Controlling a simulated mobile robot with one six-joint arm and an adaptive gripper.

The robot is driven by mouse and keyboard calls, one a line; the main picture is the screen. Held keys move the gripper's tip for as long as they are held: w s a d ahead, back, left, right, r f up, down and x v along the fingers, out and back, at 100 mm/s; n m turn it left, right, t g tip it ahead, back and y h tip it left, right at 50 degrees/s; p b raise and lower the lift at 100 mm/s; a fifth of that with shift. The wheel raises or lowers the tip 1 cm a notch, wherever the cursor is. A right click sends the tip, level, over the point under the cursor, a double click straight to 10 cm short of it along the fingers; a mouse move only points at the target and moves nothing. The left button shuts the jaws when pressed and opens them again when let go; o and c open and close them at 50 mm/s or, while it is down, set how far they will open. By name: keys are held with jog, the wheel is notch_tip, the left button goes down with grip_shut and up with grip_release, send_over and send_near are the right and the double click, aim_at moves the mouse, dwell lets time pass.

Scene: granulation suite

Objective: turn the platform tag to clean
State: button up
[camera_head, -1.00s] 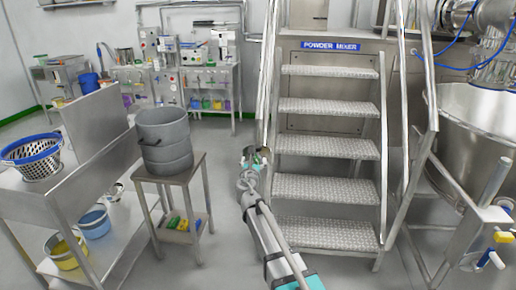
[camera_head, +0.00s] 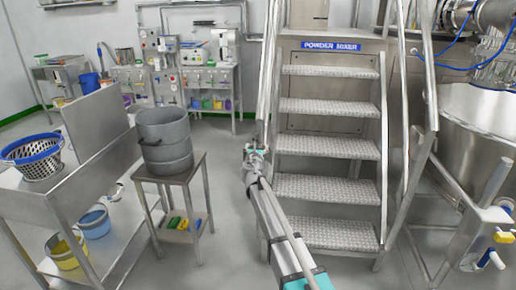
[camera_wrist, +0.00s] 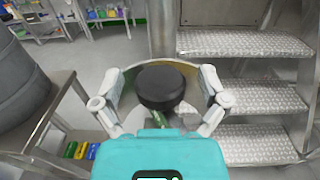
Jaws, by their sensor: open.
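The platform tag appears in the wrist view as a pale metallic disc (camera_wrist: 128,92) with a round black knob (camera_wrist: 161,86) standing out from its middle. A patch of green shows just below the knob; any writing is not legible. It is by the left post of the platform stairs. My gripper (camera_wrist: 160,92) is open, with one finger on each side of the black knob; I cannot tell whether either touches it.
The metal stairs (camera_head: 328,147) with handrails rise right of my gripper, below the powder mixer sign (camera_head: 331,45). A small table (camera_head: 180,172) with a grey drum (camera_head: 165,140) stands to the left. Open floor lies between the table and stairs.

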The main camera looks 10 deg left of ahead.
jog(key=c, duration=1)
jog(key=shift+d, duration=0.2)
jog(key=shift+c, duration=0.8)
jog(key=shift+a, duration=0.15)
jog(key=shift+n+y, duration=0.5)
jog(key=shift+y, duration=0.3)
jog(key=n+g+y, duration=0.1)
jog(key=n+y, duration=0.1)
jog(key=y, duration=0.1)
jog(key=n+g+y, duration=0.1)
jog(key=n+y, duration=0.2)
jog(key=y, duration=0.1)
jog(key=shift+w+g+y, duration=0.1)
jog(key=shift+g+y, duration=0.2)
jog(key=n+g+y, duration=0.3)
jog(key=y, duration=0.1)
jog(key=shift+w+n, duration=0.1)
jog(key=shift+n, duration=0.2)
jog(key=shift+a+n+g+y, duration=0.1)
jog(key=shift+n+g+y, duration=1.1)
jog(key=shift+g, duration=0.8)
